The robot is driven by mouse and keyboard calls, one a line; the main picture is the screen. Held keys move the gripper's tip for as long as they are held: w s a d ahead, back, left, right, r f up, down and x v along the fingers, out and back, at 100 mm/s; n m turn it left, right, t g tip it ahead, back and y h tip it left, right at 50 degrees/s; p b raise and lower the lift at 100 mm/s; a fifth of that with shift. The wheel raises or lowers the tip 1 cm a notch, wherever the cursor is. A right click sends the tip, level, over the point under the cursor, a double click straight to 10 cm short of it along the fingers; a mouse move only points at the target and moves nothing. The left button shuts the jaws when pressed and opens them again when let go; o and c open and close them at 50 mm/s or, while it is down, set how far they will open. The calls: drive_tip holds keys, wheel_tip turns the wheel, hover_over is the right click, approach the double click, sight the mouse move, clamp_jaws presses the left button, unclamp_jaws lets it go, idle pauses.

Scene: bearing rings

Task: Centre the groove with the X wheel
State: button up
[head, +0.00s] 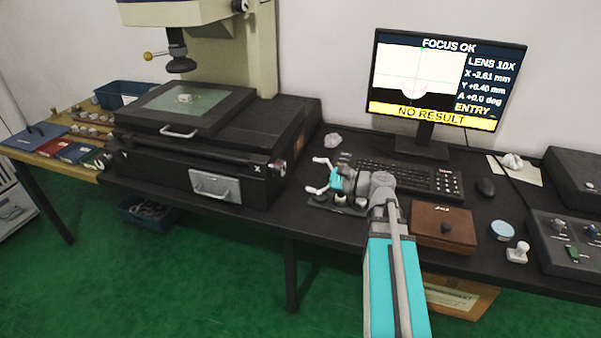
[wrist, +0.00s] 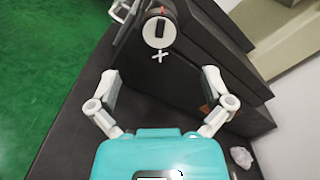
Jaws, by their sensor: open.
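The X wheel (head: 281,167) is a round knob on the right end of the measuring machine's dark base, beside a white X. In the wrist view the X wheel (wrist: 159,31) shows as a pale disc with a dark bar, ahead of my fingers. My gripper (head: 316,175) is open and empty, to the right of the wheel and apart from it; its spread fingers (wrist: 160,78) point toward it. The monitor (head: 420,75) shows a curved groove outline low near a green crosshair, with FOCUS OK, X -2.61 mm, Y +0.40 mm and NO RESULT. A small pale part (head: 184,98) lies on the glass stage.
A keyboard (head: 400,176), a brown box (head: 444,226) and a mouse (head: 486,187) are on the dark bench to the right. A dark holder with small parts (head: 340,203) lies below my gripper. A crumpled pale lump (head: 333,140) lies behind it.

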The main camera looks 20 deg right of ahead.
drive_tip(key=shift+v, duration=1.1)
